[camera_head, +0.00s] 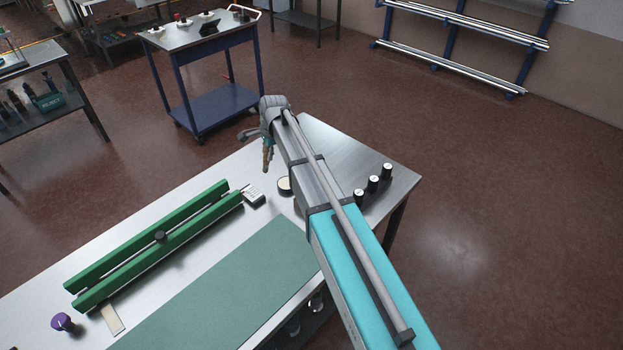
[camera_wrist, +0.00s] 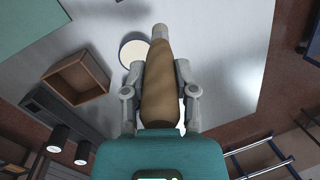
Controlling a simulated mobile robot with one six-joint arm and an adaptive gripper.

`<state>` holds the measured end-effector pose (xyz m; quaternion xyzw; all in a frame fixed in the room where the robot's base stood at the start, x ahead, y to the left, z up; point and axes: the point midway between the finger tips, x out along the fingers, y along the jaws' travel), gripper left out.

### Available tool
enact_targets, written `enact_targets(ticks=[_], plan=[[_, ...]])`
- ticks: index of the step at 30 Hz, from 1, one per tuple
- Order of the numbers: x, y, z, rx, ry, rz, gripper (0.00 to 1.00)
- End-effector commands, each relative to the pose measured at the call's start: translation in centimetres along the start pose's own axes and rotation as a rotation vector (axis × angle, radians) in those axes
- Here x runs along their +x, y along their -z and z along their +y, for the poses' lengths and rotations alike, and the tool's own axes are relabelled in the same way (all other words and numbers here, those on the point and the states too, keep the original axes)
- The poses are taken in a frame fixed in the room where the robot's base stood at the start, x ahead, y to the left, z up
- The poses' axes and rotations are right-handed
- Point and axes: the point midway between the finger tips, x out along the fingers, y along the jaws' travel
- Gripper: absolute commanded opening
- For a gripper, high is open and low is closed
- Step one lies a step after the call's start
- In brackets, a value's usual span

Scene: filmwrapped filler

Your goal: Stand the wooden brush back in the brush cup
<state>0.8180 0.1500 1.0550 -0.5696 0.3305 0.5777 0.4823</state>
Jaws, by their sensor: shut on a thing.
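My gripper (camera_head: 267,141) is above the far right part of the bench, with its fingers on either side of the wooden brush (camera_wrist: 160,95). The brush hangs down from the gripper in the head view (camera_head: 268,158), its narrow grey end pointing away from the palm. A square, open wooden box (camera_wrist: 76,78) stands to the left of the brush in the wrist view and looks empty. A round, pale-topped thing (camera_wrist: 131,53) lies beside the brush's far end. I cannot tell for sure which of these two is the brush cup. My arm hides most of the box in the head view.
Three black cylinders with pale tops (camera_head: 373,184) stand right of my arm. A green double bar (camera_head: 150,245), a small white-and-dark block (camera_head: 253,196), a green mat (camera_head: 225,290) and a purple knob (camera_head: 62,321) are on the bench (camera_head: 330,140). A blue cart (camera_head: 205,40) stands behind.

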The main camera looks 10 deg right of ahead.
Motion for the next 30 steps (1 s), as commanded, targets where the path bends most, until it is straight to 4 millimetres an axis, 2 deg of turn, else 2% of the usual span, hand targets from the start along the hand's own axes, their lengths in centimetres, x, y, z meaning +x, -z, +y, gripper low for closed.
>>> enact_targets(ticks=[1,6,9,12,18,30], plan=[[-1.0,2.1,0.0,0.0,-0.018,0.02,0.0],[-3.0,8.1,1.3,-0.013,-0.086,0.078,0.0],[-3.9,10.9,2.1,-0.018,-0.122,0.103,0.0],[-4.6,12.9,2.7,-0.021,-0.15,0.12,0.0],[-5.0,14.4,3.3,-0.025,-0.172,0.132,0.0],[-4.7,14.3,3.4,-0.026,-0.171,0.132,0.0]])
